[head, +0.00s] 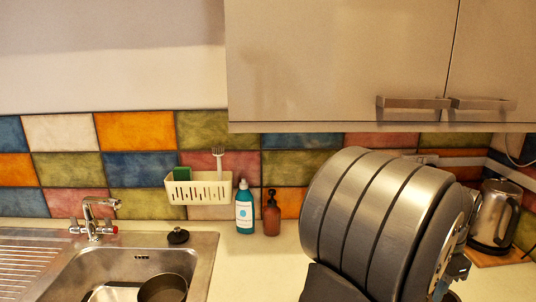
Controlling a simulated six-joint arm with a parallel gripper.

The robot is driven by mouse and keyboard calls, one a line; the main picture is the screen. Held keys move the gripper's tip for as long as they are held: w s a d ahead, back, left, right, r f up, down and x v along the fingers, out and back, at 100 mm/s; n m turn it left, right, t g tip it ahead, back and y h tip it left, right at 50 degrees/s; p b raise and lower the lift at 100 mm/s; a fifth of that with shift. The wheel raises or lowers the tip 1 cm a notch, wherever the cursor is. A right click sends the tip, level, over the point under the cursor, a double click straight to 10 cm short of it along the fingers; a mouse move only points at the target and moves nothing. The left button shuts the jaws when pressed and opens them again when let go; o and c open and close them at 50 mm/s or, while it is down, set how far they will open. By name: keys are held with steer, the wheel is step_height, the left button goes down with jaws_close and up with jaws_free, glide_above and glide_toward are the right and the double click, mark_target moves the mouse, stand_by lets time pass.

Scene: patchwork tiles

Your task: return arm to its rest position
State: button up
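A large grey ribbed cylinder, a part of my own arm (375,225), fills the lower right of the head view, close to the camera. It hides part of the counter and the tiled wall behind it. A small piece of metal and blue hardware shows at its right edge. I cannot make out my gripper or its fingers, so I cannot see whether anything is held.
A steel sink (205,262) with a tap (94,215) and a dark pan (163,288) lies at left. A blue bottle (244,212), a brown pump bottle (271,217) and a wall caddy (200,190) are near the middle. A kettle (491,220) stands right. A cupboard (335,65) hangs above.

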step_height(320, 180, up, 10)
step_height(320, 180, down, 17)
steer(key=shift+f, duration=0.1)
step_height(320, 180, up, 4)
steer(key=shift+r, duration=0.75)
steer(key=o, duration=1.4)
steer(key=shift+c, duration=0.2)
steer(key=s+d+r+m, duration=0.4)
steer(key=s+d+m, duration=0.2)
steer(key=d+m, duration=0.35)
steer(key=s+d+r+m, duration=0.4)
steer(key=s+d+m, duration=0.2)
steer(key=d+m, duration=0.35)
steer(key=f, duration=1)
steer(key=shift+s+a+f, duration=0.1)
steer(key=shift+a, duration=0.15)
